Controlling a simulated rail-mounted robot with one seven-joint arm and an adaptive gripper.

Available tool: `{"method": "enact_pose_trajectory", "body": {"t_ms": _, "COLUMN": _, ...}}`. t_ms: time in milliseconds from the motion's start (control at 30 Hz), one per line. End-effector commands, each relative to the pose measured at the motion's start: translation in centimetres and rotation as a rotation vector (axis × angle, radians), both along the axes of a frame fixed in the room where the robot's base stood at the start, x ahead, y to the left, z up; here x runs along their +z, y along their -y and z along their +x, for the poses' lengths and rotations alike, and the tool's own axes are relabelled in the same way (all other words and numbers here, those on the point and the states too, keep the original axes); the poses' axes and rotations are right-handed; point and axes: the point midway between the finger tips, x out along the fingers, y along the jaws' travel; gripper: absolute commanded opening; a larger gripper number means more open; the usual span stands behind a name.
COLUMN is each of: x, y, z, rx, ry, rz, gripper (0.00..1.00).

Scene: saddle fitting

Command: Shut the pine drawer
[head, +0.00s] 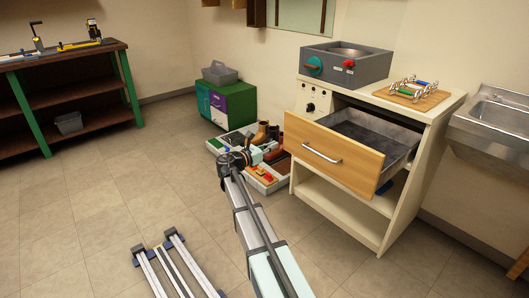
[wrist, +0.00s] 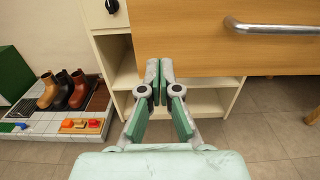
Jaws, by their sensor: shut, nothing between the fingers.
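The pine drawer (head: 333,155) is pulled well out of the cream cabinet (head: 372,226), and its grey inside shows from above. Its front carries a metal bar handle (head: 321,153). In the wrist view the drawer front (wrist: 200,40) fills the upper right, with the handle (wrist: 270,27) at the right. My gripper (wrist: 162,68) is shut and empty, its fingertips pointing toward the lower left part of the drawer front. I cannot tell whether they touch it. In the head view my gripper (head: 274,151) is left of the drawer, partly hidden behind my wrist.
A tray (head: 222,144) with boots and small items lies on the floor left of the cabinet. A green cabinet (head: 219,104) stands behind it. A steel sink (head: 500,115) is at the right. A grey unit (head: 346,62) and a rack (head: 412,91) sit on the cabinet top. Floor in front is open.

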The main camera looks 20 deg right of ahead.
Motion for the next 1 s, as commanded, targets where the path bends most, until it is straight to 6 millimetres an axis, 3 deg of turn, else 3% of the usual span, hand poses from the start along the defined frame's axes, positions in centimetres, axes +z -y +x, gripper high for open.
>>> {"method": "enact_pose_trajectory", "body": {"t_ms": 200, "x": -0.2, "y": 4.1, "z": 1.2, "rx": -0.001, "ry": 0.001, "rz": 0.0, "gripper": 0.0}}
{"method": "enact_pose_trajectory", "body": {"t_ms": 400, "x": -0.2, "y": 6.4, "z": 1.8, "rx": 0.0, "ry": 0.0, "rz": 0.0, "gripper": 0.0}}
{"method": "enact_pose_trajectory", "body": {"t_ms": 1000, "x": 0.0, "y": 7.3, "z": 2.0, "rx": 0.002, "ry": 0.001, "rz": 0.001, "gripper": 0.0}}
